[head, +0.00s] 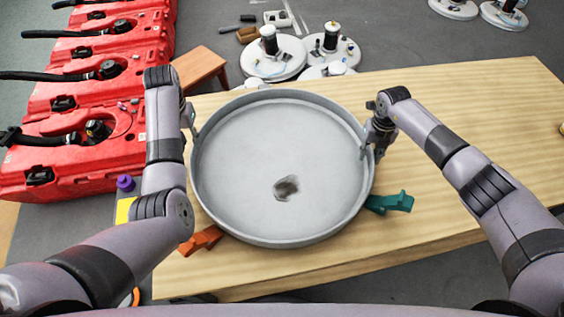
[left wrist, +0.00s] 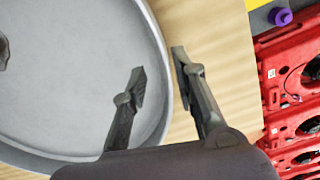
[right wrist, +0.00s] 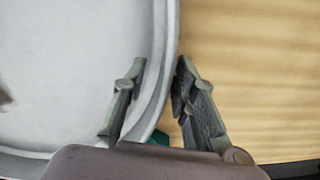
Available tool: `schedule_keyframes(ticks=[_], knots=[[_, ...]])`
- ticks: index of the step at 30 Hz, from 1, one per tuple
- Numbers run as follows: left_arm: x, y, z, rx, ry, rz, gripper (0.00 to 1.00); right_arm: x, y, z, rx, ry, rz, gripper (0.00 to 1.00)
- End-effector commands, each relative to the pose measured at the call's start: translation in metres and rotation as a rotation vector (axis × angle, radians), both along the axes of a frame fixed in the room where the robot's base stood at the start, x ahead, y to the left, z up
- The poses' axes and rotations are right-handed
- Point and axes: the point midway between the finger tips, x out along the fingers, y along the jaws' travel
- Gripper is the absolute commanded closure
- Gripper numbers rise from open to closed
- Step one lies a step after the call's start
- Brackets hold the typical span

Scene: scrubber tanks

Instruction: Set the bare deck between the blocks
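The bare deck (head: 265,150) is a large round grey pan with a raised rim and a dark, ragged-edged patch on its floor. It is over the wooden table; I cannot tell if it touches the top. An orange block (head: 201,240) shows at its front left edge and a teal block (head: 390,202) at its right edge, each partly hidden by the deck. My left gripper (left wrist: 160,68) is open astride the left rim, one finger inside and one outside. My right gripper (right wrist: 160,68) is open astride the right rim likewise.
The wooden table (head: 465,110) is clear on the right. Red tanks (head: 80,110) with black hoses stand at the left. White round decks with black parts (head: 272,58) lie beyond the table, near a small brown stool (head: 200,66). A purple knob (head: 125,183) is at the left.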

Motion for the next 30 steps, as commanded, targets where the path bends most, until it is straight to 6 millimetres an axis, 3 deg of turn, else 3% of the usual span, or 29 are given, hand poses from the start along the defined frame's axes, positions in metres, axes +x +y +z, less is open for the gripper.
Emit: schedule_keyframes(ticks=[6, 14, 30], knots=[[0.001, 0.000, 0.039, 0.000, -0.002, -0.001, 0.74, 0.000, 0.000, 0.000, 0.000, 0.000, 0.000, 0.74], [0.000, 0.000, 0.053, 0.000, 0.002, -0.001, 0.74, 0.001, -0.001, 0.008, -0.001, -0.001, -0.001, 0.74], [0.000, 0.000, 0.053, 0.000, 0.002, -0.001, 0.74, 0.001, 0.000, 0.108, 0.000, -0.002, 0.001, 0.74]])
